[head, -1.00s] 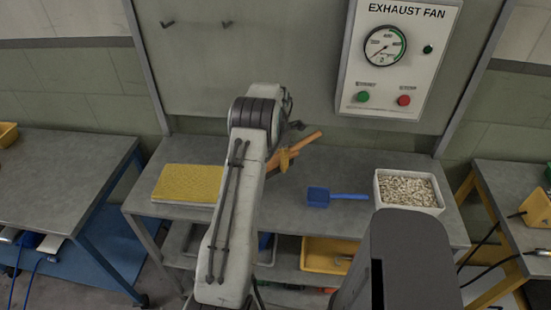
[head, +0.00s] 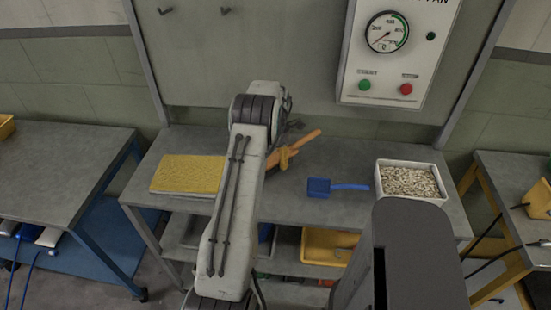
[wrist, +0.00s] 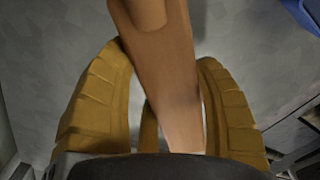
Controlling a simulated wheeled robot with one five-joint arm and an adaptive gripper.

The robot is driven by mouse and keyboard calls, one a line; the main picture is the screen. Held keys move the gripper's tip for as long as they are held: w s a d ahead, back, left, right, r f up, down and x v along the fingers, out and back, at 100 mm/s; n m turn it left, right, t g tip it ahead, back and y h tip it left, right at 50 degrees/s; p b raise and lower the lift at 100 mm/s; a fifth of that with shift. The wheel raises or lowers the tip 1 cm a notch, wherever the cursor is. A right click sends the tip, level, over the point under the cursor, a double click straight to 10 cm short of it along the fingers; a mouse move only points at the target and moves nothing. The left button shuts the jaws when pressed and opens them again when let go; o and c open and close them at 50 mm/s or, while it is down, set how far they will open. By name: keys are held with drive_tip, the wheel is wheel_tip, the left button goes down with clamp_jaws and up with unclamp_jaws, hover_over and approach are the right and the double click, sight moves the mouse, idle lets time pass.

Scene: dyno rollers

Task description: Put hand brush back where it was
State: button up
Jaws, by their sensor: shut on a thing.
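The hand brush (head: 304,140) shows in the head view as an orange-brown wooden handle slanting up to the right, above the middle of the workbench. The rest of it is hidden behind my arm. My gripper (head: 285,157), with yellow-brown fingers, is shut on the handle. In the wrist view the wooden handle (wrist: 172,80) runs between the two curved fingers of my gripper (wrist: 172,105). The brush's bristles are not clearly seen in either view.
Two hooks (head: 225,10) and an exhaust fan panel (head: 400,55) are on the back board. A yellow bin (head: 325,245) sits below.

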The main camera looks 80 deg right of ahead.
drive_tip(key=shift+f+b, duration=0.45)
drive_tip(key=shift+f, duration=0.2)
drive_tip(key=o, duration=1.4)
drive_tip(key=shift+r, duration=0.1)
wheel_tip(320, 180, up, 12)
drive_tip(key=shift+f, duration=0.1)
